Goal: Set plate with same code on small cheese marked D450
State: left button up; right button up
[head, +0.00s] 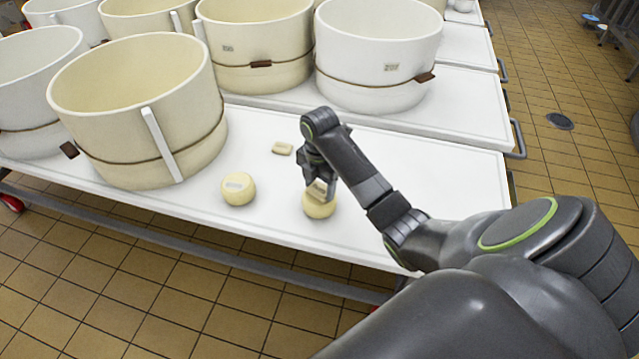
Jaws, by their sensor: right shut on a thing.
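Two small round cheeses are on the white table. One cheese (238,189) stands free with a pale label on it; its code is too small to read. The other cheese (318,208) is to its right, directly below my right gripper (319,187). My right gripper points down and is shut on a small pale plate (317,190), at the top of that cheese. I cannot tell whether the plate touches the cheese. Another small plate (282,148) lies flat on the table behind the cheeses; its code is unreadable. My left gripper is out of view.
Large cream and white vats stand behind and left, the nearest cream vat (139,112) close to the left cheese. A white vat (378,52) stands at the back. The white table (440,165) is clear to the right of my forearm.

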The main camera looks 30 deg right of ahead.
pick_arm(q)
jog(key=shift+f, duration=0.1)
pick_arm(e)
jog(key=shift+f, duration=0.2)
jog(key=o, duration=1.1)
jog(key=shift+c, duration=0.2)
notch_tip(320, 180, up, 6)
jog(key=shift+f+p, duration=0.1)
jog(key=shift+p, duration=0.95)
pick_arm(q)
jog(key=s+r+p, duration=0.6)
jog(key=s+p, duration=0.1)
jog(key=p, duration=0.4)
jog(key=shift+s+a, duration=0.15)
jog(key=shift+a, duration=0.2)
pick_arm(e)
notch_tip(320, 180, up, 12)
jog(key=shift+f, duration=0.2)
